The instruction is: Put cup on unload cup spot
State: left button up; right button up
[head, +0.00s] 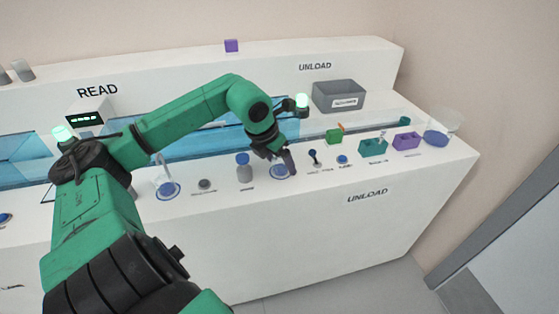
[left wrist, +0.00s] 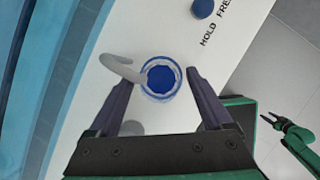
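A small clear cup (left wrist: 160,96) with a blue base stands on the white counter. In the head view it shows as a blue disc (head: 279,172) just below my left gripper (head: 280,158). In the left wrist view the fingers of my left gripper (left wrist: 166,77) are spread, one to each side of the cup. A gap shows at the right finger; contact at the left one is unclear. A blue round spot (head: 435,139) lies at the far right of the counter; its label is unreadable. My right gripper (left wrist: 286,128) is open and empty, off the counter.
A grey curved spout (left wrist: 120,66) stands close to the cup. A dark joystick (head: 313,157), a blue button (head: 342,160), a teal block (head: 373,148) and a purple block (head: 407,142) lie rightward. A grey bin (head: 338,95) stands behind, and a clear container (head: 448,120) at right.

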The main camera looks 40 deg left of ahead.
aim_at(279, 159)
pick_arm(q)
jog(key=shift+r, duration=0.3)
jog(key=b+v, duration=0.1)
jog(key=v, duration=0.1)
jog(key=shift+s+r, duration=0.2)
jog(key=shift+r, duration=0.05)
jog(key=shift+b+v, duration=0.4)
jog(key=shift+v, duration=0.7)
jog(key=v, duration=0.7)
pick_arm(e)
jog(key=w, duration=0.2)
jog(key=shift+w+a+f, duration=0.2)
jog(key=shift+w+f, duration=0.15)
